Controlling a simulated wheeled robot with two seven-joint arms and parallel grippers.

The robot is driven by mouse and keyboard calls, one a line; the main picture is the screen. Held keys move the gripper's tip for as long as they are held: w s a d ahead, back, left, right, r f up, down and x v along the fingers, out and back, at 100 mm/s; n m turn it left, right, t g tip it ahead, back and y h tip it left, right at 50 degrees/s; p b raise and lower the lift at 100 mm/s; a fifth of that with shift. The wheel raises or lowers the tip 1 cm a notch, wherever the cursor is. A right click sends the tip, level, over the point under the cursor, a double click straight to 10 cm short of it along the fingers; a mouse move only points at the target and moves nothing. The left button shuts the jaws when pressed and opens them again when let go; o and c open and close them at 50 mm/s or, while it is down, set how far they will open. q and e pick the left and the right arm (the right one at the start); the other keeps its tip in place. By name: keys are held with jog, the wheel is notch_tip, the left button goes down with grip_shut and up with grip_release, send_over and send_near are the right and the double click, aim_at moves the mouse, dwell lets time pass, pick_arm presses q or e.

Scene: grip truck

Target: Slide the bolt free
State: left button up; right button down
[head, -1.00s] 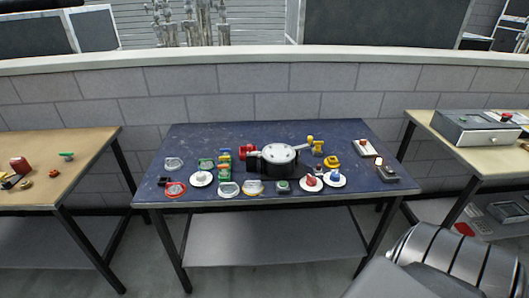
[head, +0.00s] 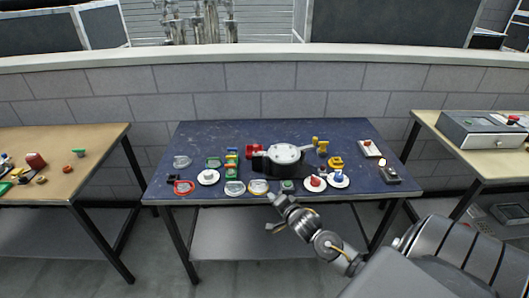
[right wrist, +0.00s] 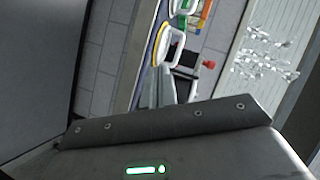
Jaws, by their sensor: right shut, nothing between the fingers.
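On the blue table stands a black device with a grey round plate (head: 284,154). A red knob (head: 254,151) is at its left and a yellow upright part (head: 321,146) at its right. I cannot tell which part is the bolt. My right gripper (head: 274,198) is at the table's front edge, in front of the device and apart from it. It is shut and empty. In the right wrist view its grey fingers (right wrist: 160,88) point toward the table, and a red knob (right wrist: 208,64) shows beyond them. My left gripper is not in view.
Several buttons, rings and knobs line the front of the blue table (head: 225,133), including a red ring (head: 184,187) and a blue knob (head: 338,177). The table's back strip is clear. A tan table (head: 60,190) stands left and another with a grey box (head: 480,128) right.

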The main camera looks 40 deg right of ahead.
jog(key=w+d+r+m+t, duration=0.3)
jog(key=w+d+r+m, duration=0.1)
jog(key=r, duration=0.4)
jog(key=shift+w+d+m+t+h, duration=0.3)
jog(key=shift+w+d, duration=0.2)
jog(key=shift+d, duration=0.6)
jog(key=shift+w, duration=0.1)
jog(key=w+d+p, duration=0.1)
jog(key=w, duration=0.8)
jog(key=shift+w+d, duration=0.35)
jog(key=shift+d, duration=0.05)
jog(key=w+a, duration=0.1)
jog(key=a, duration=0.1)
jog(key=shift+w+a, duration=0.3)
jog(key=shift+w, duration=0.1)
